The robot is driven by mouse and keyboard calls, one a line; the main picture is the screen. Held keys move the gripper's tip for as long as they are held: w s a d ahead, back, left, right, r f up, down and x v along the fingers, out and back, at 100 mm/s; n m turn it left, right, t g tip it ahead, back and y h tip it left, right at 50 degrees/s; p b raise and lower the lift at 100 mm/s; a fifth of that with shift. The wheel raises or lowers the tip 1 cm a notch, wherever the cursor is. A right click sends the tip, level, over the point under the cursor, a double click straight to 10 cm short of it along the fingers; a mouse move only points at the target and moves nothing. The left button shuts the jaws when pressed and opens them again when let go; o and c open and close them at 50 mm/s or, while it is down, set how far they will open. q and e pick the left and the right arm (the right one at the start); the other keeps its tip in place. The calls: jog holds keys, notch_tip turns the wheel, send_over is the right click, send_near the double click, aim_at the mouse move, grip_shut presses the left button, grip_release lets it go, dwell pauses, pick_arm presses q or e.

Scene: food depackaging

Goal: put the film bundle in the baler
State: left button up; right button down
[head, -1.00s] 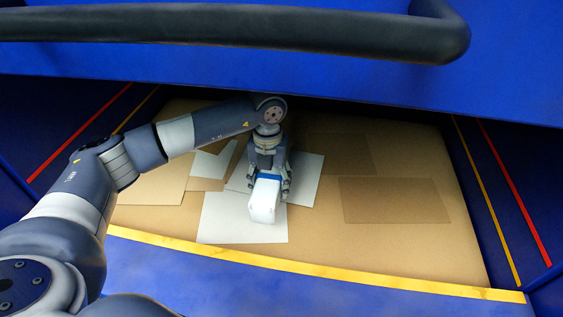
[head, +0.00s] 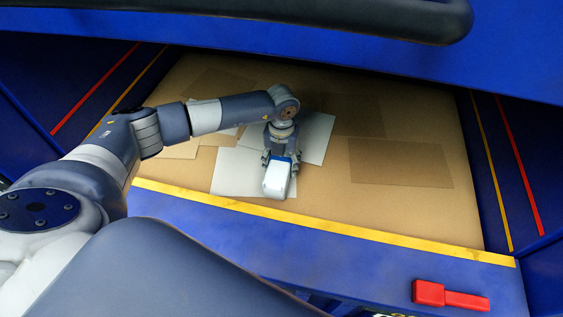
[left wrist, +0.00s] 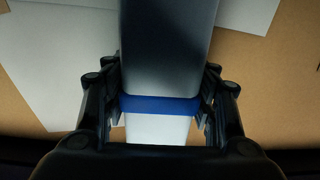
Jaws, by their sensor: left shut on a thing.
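The film bundle (head: 277,180) is a white block with a blue band. My left gripper (head: 279,157) is shut on it inside the blue baler (head: 390,257), above the cardboard floor. In the left wrist view the bundle (left wrist: 170,50) fills the middle, and the fingers of the left gripper (left wrist: 160,105) close on both sides of its blue band. The bundle looks close to the sheets below it; whether it touches them I cannot tell. My right gripper is not in view.
The baler floor (head: 390,120) carries flat cardboard and several pale sheets (head: 235,178). A yellow strip (head: 330,227) marks the front edge. Blue side walls with red and yellow lines stand left and right. A black bar (head: 300,15) crosses above. A red latch-like part (head: 450,296) is at front right.

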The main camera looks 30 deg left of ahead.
pick_arm(q)
jog(key=shift+f, duration=0.2)
jog(key=o, duration=1)
jog(key=shift+r, duration=0.1)
jog(key=shift+o, duration=0.5)
jog(key=shift+r, duration=0.3)
notch_tip(320, 180, up, 12)
jog(key=b, duration=0.4)
jog(key=shift+f, duration=0.2)
